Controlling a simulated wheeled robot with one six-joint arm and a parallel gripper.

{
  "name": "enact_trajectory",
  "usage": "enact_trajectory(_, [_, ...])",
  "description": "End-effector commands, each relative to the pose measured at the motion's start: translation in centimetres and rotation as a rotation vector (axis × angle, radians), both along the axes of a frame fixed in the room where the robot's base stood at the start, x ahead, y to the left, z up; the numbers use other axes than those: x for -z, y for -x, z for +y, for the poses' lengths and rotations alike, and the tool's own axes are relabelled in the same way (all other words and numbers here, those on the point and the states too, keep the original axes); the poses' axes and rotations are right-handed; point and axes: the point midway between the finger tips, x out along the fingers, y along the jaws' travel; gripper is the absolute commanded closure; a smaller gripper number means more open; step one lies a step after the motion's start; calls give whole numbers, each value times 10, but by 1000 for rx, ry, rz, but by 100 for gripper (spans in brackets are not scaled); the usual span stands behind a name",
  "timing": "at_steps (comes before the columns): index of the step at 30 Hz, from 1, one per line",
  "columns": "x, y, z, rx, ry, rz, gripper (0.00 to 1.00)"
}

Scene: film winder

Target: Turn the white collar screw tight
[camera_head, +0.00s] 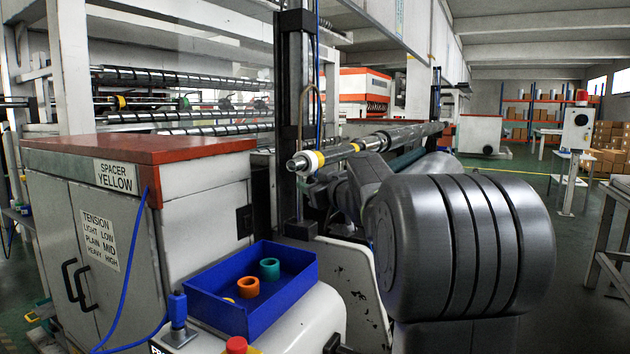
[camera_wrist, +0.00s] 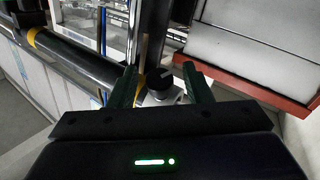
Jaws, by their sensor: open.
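In the wrist view, a black knob (camera_wrist: 159,78) with a white line across its top sits on a pale metal block (camera_wrist: 163,97). I cannot tell for sure that this is the white collar's screw. My gripper (camera_wrist: 159,71) is open, with one dark green finger on each side of the knob. I see no clear contact between fingers and knob. In the head view, a white collar (camera_head: 303,161) shows near the close end of the winder shaft (camera_head: 400,135), beside a yellow ring (camera_head: 317,160).
A blue bin (camera_head: 210,304) with an orange ring (camera_head: 248,287) and a teal ring (camera_head: 270,268) stands below the shaft. A red-topped cabinet (camera_head: 130,149) labelled "SPACER YELLOW" stands at left. A dark upright post (camera_head: 294,100) rises close to the shaft end.

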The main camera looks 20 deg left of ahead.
Motion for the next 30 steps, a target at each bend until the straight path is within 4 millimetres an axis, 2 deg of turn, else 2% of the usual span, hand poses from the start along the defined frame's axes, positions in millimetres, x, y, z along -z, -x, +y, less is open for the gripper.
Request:
enact_trajectory(6, [0,0,0,0,0,0,55])
enact_trajectory(13, [0,0,0,0,0,0,100])
enact_trajectory(30, [1,0,0,-52,-3,29,100])
